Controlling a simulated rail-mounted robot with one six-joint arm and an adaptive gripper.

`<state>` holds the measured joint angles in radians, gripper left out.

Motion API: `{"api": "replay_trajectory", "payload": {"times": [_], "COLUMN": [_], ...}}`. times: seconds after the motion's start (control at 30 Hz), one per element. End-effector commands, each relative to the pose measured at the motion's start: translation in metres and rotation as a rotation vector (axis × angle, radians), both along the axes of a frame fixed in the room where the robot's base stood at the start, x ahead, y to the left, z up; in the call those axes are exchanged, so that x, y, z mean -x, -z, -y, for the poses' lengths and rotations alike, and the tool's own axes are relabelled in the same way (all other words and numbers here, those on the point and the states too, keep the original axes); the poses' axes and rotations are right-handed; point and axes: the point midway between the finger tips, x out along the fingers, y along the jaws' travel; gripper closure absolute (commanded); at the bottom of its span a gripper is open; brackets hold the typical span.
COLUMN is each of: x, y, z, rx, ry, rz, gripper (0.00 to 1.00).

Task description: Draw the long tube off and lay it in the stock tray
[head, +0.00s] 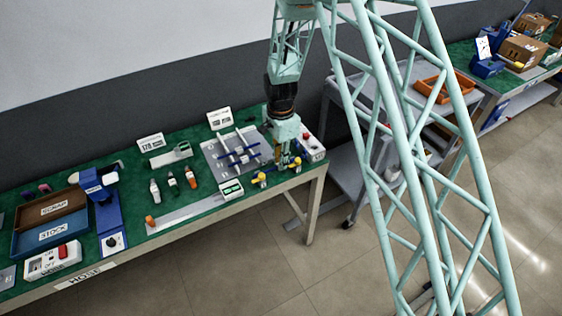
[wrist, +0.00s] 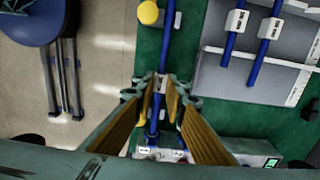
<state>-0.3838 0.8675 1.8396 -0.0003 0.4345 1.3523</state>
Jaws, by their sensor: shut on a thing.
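My gripper (head: 281,164) is at the right end of the bench, pointing down. In the wrist view its tan fingers (wrist: 168,100) are shut on a blue tube (wrist: 165,48) with a white label between them. The tube runs past the fingers toward a pale labelled block (wrist: 160,153); whether it is seated there I cannot tell. The blue stock tray (head: 80,229), marked STOCK, stands at the far left of the bench, far from my gripper.
A grey board (head: 215,160) with more blue tubes lies just left of my gripper; it also shows in the wrist view (wrist: 285,75). A yellow knob (wrist: 148,12) is beside the held tube.

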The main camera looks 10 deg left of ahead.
Motion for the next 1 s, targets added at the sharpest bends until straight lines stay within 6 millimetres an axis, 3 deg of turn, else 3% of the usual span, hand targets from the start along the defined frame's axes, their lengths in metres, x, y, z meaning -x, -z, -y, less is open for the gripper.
{"api": "replay_trajectory", "payload": {"times": [1.0], "x": [0.010], "y": [0.000], "z": [-0.015], "rx": [0.000], "ry": [-0.001], "rz": [0.000], "gripper": [0.98]}}
